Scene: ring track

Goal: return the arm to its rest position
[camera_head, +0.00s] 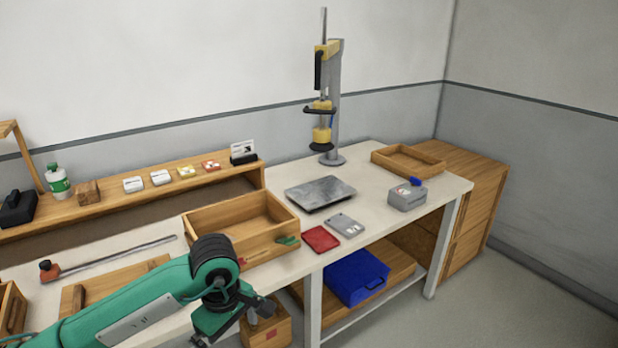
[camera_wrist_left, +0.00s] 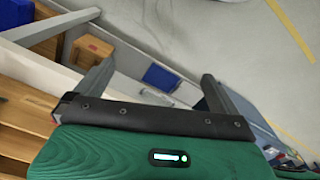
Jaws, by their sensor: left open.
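My green left arm (camera_head: 130,310) reaches in from the lower left of the head view, in front of the workbench's front edge. Its bent black joint (camera_head: 212,252) overlaps the front left corner of a wooden box. In the left wrist view my left gripper (camera_wrist_left: 158,72) has its two grey fingers spread wide, with nothing between them. Beyond the fingers are the floor and the bench's underside. My right gripper is not in view.
The white workbench (camera_head: 372,218) holds an open wooden box (camera_head: 232,222), a metal plate (camera_head: 320,193), a red pad (camera_head: 320,239) and a grey box (camera_head: 406,197). A blue bin (camera_head: 354,278) sits on the lower shelf. A wooden stool (camera_wrist_left: 92,50) is near the fingers' view.

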